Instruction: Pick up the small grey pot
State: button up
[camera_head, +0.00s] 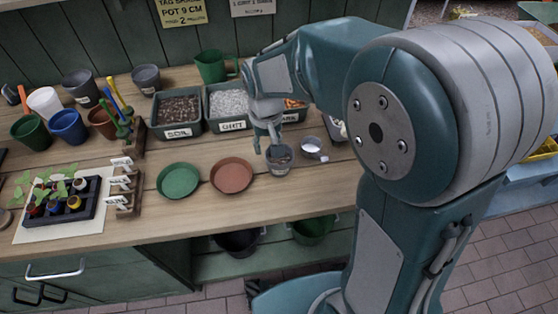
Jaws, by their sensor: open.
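A small grey pot (279,167) stands upright on the wooden potting bench, with something brownish at its mouth. My gripper (268,141) points down directly over this pot, its fingers apart at the pot's rim. One finger partly covers the far side of the rim, and I cannot tell whether the fingers touch it. Two other grey pots stand at the back left of the bench, a dark one (80,90) and a smaller one (146,80).
A terracotta saucer (231,176) and a green saucer (178,180) lie left of the pot. A small metal bowl (312,148) with white contents stands close on its right. Soil (178,130) and grit (229,126) trays stand behind. The bench front is clear.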

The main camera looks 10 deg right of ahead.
aim_at(268, 164)
notch_tip(268, 164, down, 8)
jog(key=shift+s+d+r, duration=0.1)
jog(key=shift+d, duration=0.05)
dwell(0.3)
jog(key=shift+a, duration=0.2)
jog(key=shift+c, duration=1.1)
grip_shut()
